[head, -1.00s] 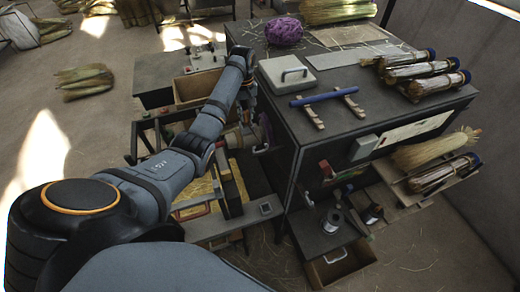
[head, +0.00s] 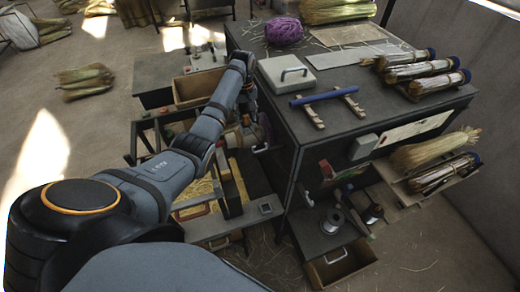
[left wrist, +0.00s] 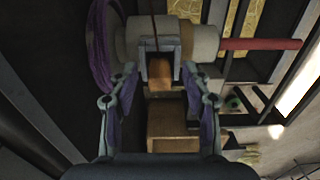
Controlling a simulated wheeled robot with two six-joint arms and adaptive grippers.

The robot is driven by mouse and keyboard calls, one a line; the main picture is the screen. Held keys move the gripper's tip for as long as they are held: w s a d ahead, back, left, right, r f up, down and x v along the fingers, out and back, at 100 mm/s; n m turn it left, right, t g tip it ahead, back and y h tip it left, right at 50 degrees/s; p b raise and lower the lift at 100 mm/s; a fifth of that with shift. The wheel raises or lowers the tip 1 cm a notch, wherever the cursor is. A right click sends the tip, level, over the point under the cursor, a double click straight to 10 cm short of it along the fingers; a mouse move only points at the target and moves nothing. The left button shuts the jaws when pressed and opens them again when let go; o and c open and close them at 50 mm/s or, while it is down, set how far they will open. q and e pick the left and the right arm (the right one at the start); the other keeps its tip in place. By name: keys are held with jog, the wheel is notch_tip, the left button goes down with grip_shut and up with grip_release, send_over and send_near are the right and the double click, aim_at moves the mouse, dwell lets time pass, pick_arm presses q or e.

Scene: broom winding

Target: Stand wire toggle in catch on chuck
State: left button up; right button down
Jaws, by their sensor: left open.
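The chuck (left wrist: 203,41) is a pale cylinder across the top of the left wrist view, with a purple band (left wrist: 101,45) at its left end and a red rod (left wrist: 262,44) to its right. A grey forked block, which looks like the catch (left wrist: 159,47), sits on it. A thin brownish wire, perhaps the toggle (left wrist: 155,18), runs up from the block; its full shape cannot be made out. My left gripper (left wrist: 160,76) is open, its fingers on either side below the block, with nothing visibly held. In the head view my arm largely hides the gripper. My right gripper is not in view.
A dark bench (head: 292,112) stands right of my arm, bearing a purple twine ball (head: 284,31), a blue rod (head: 322,96) and bound brooms (head: 410,70). A wooden drawer (head: 340,264) stands open below. A wooden box (head: 198,87) lies beyond my forearm.

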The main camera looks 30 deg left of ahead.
pick_arm(q)
notch_tip(320, 180, up, 8)
jog(key=shift+f, duration=0.2)
dwell(0.7)
